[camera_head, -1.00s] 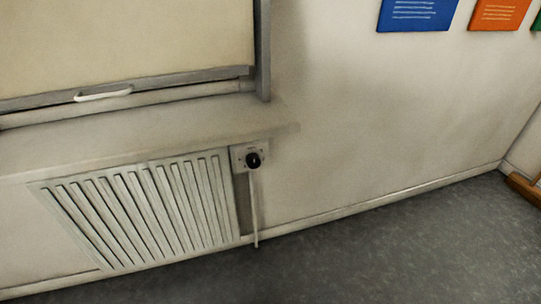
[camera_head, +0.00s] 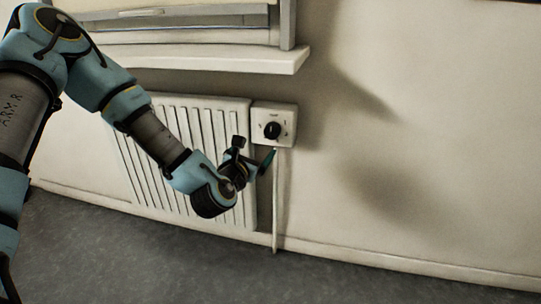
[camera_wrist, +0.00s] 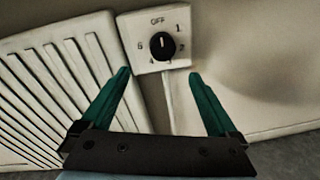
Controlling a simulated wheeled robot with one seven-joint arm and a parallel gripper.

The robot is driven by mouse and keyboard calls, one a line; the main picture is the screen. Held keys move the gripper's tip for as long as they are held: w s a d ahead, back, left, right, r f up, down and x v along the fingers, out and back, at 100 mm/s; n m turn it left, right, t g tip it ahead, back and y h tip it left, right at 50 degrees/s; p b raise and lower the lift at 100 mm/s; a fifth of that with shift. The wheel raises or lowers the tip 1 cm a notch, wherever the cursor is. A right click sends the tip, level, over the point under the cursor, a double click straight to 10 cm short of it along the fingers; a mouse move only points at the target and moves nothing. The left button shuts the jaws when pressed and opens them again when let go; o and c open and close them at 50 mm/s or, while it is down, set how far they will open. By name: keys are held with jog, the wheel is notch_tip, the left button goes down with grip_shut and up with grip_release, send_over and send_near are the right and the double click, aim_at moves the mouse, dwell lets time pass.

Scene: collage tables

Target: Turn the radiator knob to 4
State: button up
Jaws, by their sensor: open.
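The radiator knob (camera_head: 272,130) is round and black, on a white square plate (camera_head: 289,113) on the wall. In the wrist view the knob (camera_wrist: 162,46) is ahead of my gripper, with OFF printed above it, 1 and 2 on the right and 4 at the lower left. A pale mark on the knob seems to point up toward OFF. My gripper (camera_wrist: 159,73) is open and empty, its teal fingers spread below the knob and apart from it. In the head view my gripper (camera_head: 268,162) is just below the plate.
The white ribbed radiator (camera_head: 228,150) is left of the plate, partly behind my arm. A window sill (camera_head: 220,57) juts out above both. A thin white pipe (camera_head: 276,205) runs down below the plate. The wall to the right is clear.

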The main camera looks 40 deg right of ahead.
aim_at(271, 133)
jog(key=w+d+n, duration=0.1)
jog(key=d, duration=0.2)
jog(key=w+d+n+b, duration=0.1)
jog(key=w+d, duration=0.1)
jog(key=d, duration=0.1)
jog(key=w+d+n+t, duration=0.1)
jog(key=d, duration=0.3)
jog(key=shift+w+f+n, duration=0.15)
jog(key=shift+w+n, duration=0.15)
jog(key=shift+w, duration=0.1)
jog(key=c, duration=1.4)
